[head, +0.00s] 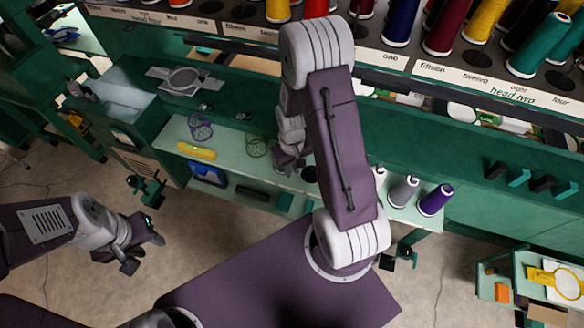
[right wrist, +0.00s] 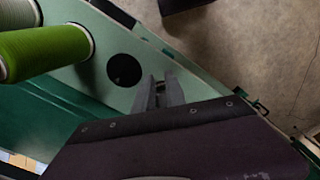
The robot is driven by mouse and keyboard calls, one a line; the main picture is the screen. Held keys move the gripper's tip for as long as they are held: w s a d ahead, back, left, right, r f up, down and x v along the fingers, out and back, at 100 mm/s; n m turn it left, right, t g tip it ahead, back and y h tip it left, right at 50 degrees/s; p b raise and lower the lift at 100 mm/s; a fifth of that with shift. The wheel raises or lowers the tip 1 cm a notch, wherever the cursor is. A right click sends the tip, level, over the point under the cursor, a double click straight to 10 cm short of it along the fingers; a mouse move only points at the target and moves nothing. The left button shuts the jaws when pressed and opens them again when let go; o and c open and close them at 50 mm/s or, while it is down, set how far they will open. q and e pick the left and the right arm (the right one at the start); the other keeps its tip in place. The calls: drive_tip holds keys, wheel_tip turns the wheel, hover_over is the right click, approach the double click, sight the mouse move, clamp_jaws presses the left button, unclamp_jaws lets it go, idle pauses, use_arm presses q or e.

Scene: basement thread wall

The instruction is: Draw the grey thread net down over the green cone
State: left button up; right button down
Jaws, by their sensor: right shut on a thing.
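The green cone (right wrist: 45,52) lies across the upper left of the right wrist view. In the head view it is hidden, seemingly behind my right arm. My right gripper (right wrist: 160,90) is shut over the pale shelf, to the right of the green cone and apart from it. It also shows in the head view (head: 287,165), partly behind the arm. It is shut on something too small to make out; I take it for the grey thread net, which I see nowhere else. My left gripper (head: 145,253) is open and empty over the floor at the left.
A purple net (head: 200,127) and a dark green net (head: 257,148) are on the pale shelf (head: 225,140), near a yellow object (head: 196,151). A grey cone (head: 403,191) and a purple cone (head: 436,200) stand at the shelf's right end. Racked cones line the back.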

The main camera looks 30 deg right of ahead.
drive_tip(key=c, duration=1.3)
unclamp_jaws()
drive_tip(key=shift+f, duration=0.1)
wheel_tip(320, 180, up, 9)
drive_tip(key=shift+b, duration=0.4)
drive_tip(key=s+a+f+t+b, duration=0.1)
drive_tip(key=s+a+f+b, duration=0.4)
drive_tip(key=s+a+b, duration=0.1)
drive_tip(key=shift+a+b, duration=0.4)
drive_tip(key=shift+b, duration=0.2)
